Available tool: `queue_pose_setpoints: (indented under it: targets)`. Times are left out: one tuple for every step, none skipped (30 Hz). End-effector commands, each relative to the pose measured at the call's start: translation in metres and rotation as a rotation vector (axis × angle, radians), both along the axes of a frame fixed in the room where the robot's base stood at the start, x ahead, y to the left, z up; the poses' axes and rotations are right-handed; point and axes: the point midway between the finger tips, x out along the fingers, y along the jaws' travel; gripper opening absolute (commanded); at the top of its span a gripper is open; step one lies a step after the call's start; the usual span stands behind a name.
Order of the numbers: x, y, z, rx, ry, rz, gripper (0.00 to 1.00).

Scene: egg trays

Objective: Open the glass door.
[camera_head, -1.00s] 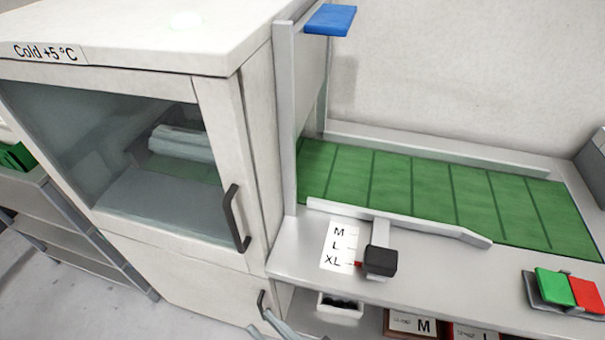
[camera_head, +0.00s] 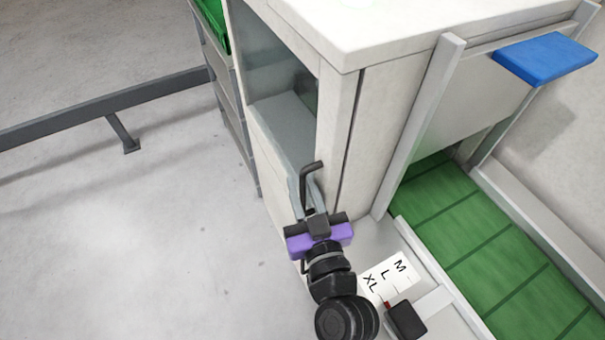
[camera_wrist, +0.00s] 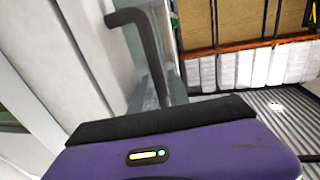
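The glass door (camera_head: 290,50) is on the front of the white cold cabinet and looks closed. Its dark bar handle (camera_head: 303,182) is on the door's right frame. The handle also shows large in the wrist view (camera_wrist: 150,50), just beyond the purple gripper body. My gripper (camera_head: 307,193) is at the handle, with its light grey fingers apart on either side of the bar. It looks open; contact with the bar cannot be told.
Right of the cabinet is a green conveyor (camera_head: 480,235) with a blue plate (camera_head: 545,58) above it. A size label (camera_head: 385,280) and black block (camera_head: 407,320) are near my arm. A grey rail (camera_head: 90,107) crosses the floor at left. The floor before the cabinet is clear.

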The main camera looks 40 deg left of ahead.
Motion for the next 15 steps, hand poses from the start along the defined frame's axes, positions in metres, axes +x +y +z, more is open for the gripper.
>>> queue_pose_setpoints:
  targets:
    - [0.0032, 0.0052, 0.0019, -0.001, 0.001, 0.001, 0.22]
    - [0.0047, 0.0074, 0.002, 0.0, 0.0, 0.001, 0.22]
    - [0.0063, 0.0096, 0.0011, -0.001, 0.001, 0.001, 0.22]
    - [0.0073, 0.011, 0.0006, -0.001, 0.001, 0.0, 0.22]
    - [0.0083, 0.012, 0.0005, -0.001, 0.001, 0.0, 0.22]
    - [0.0092, 0.0131, 0.0005, 0.0, 0.0, -0.001, 0.22]
    - [0.0096, 0.0137, 0.0004, 0.0, 0.0, -0.001, 0.22]
    - [0.0099, 0.014, 0.0002, 0.0, 0.0, -0.001, 0.22]
    - [0.0101, 0.0142, -0.0001, 0.0, 0.0, -0.001, 0.22]
    - [0.0101, 0.0142, -0.0003, 0.0, 0.0, -0.002, 0.22]
    - [0.0101, 0.0141, -0.0004, 0.0, 0.0, -0.002, 0.22]
    - [0.0099, 0.014, -0.0005, 0.0, 0.0, -0.002, 0.22]
    - [0.0099, 0.014, -0.0005, 0.0, 0.0, -0.002, 0.22]
    - [0.0099, 0.014, -0.0005, 0.0, 0.0, -0.002, 0.22]
    - [0.0099, 0.014, -0.0005, 0.0, 0.0, -0.002, 0.18]
